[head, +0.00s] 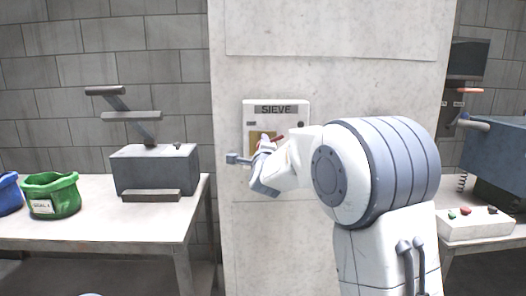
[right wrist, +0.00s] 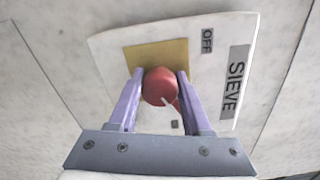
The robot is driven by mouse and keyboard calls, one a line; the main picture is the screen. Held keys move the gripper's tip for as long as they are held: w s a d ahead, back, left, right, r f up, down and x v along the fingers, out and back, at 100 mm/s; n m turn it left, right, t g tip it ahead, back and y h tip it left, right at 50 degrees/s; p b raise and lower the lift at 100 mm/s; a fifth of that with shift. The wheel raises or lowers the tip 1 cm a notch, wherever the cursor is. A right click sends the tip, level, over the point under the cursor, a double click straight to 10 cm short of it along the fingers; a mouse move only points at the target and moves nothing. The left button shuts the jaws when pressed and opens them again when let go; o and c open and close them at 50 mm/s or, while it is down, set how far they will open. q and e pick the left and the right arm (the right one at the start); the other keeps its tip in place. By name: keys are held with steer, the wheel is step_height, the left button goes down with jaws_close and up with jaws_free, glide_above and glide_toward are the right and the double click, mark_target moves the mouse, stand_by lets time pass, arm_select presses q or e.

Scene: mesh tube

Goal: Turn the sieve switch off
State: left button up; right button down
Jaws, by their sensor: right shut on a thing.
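The sieve switch box (head: 249,107) is a white plate on the pale wall panel, with a dark SIEVE label and a yellow patch. In the right wrist view the box (right wrist: 110,53) appears turned, with an OFF label (right wrist: 207,41) beside the yellow patch (right wrist: 150,53). My right gripper (head: 262,152) is at the front of the box. In the right wrist view its two purple fingers are shut on the switch's red knob (right wrist: 160,87). In the head view a bit of the red lever (head: 278,138) shows by the gripper. My left gripper is not in view.
A left table (head: 100,228) holds a grey machine (head: 155,170), a green bin (head: 52,198) and a blue bin (head: 8,195). At right stand a control box with coloured buttons (head: 475,226) and a blue-grey machine (head: 497,157). The wall panel around the switch is clear.

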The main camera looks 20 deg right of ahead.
steer(key=n, duration=0.3)
steer(key=shift+f, duration=0.1)
steer(key=n, duration=0.2)
steer(key=shift+n, duration=0.3)
steer(key=n, duration=0.3)
steer(key=shift+n, duration=0.3)
steer(key=shift+f+n+p, duration=0.1)
steer(key=shift+n+p, duration=0.35)
steer(key=shift+n, duration=1.45)
steer(key=shift+c, duration=1.7)
jaws_free()
steer(key=shift+s, duration=0.1)
